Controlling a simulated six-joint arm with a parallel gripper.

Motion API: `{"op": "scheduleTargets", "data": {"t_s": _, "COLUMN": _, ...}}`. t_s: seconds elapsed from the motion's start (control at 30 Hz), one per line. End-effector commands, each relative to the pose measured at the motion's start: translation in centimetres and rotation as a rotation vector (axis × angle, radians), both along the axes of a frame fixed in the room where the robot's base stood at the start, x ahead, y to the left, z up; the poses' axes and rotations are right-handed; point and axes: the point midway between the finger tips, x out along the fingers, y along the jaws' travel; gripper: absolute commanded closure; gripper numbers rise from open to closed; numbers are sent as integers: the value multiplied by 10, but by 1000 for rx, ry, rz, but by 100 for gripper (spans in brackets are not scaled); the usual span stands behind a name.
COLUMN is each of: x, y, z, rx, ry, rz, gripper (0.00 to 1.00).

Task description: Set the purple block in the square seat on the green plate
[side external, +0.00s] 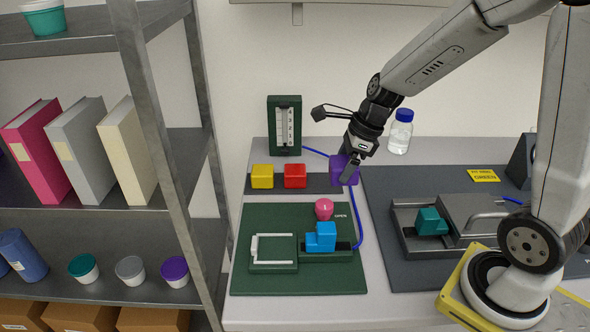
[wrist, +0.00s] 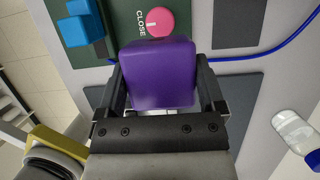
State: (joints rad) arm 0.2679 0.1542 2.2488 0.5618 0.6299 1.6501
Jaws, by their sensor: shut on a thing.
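The purple block (side external: 343,170) is held in my gripper (side external: 349,172), above the right end of the dark strip at the back of the table. In the wrist view the purple block (wrist: 158,75) fills the space between the two fingers of my gripper (wrist: 160,88), which is shut on it. The green plate (side external: 300,279) lies in front and to the left of the gripper. On it is a square seat (side external: 273,265) with a white bracket-shaped border, and the seat looks empty. A blue stepped block (side external: 321,238) stands right of the seat, also on the plate.
A pink knob (side external: 324,208) stands on the plate near the word OPEN. Yellow (side external: 262,176) and red (side external: 295,176) blocks sit on the strip. A green gauge (side external: 284,125) stands behind. A blue tube (side external: 357,222) runs beside the plate. A bottle (side external: 400,131) stands at the back right.

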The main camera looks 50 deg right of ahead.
Motion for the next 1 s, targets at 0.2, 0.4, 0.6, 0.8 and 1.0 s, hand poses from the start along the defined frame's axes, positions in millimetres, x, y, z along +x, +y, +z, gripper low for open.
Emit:
{"op": "scheduleTargets", "data": {"t_s": 0.2, "x": 16, "y": 49, "z": -5, "rx": -7, "ry": 2, "rz": 6, "gripper": 94}}
{"op": "scheduleTargets", "data": {"t_s": 0.4, "x": 25, "y": 95, "z": -9, "rx": -7, "ry": -3, "rz": 7, "gripper": 94}}
{"op": "scheduleTargets", "data": {"t_s": 0.6, "x": 29, "y": 141, "z": -12, "rx": -1, "ry": -11, "rz": 7, "gripper": 94}}
{"op": "scheduleTargets", "data": {"t_s": 0.8, "x": 28, "y": 174, "z": -15, "rx": 9, "ry": -18, "rz": 4, "gripper": 94}}
{"op": "scheduleTargets", "data": {"t_s": 1.0, "x": 27, "y": 186, "z": -15, "rx": 14, "ry": -21, "rz": 1, "gripper": 94}}
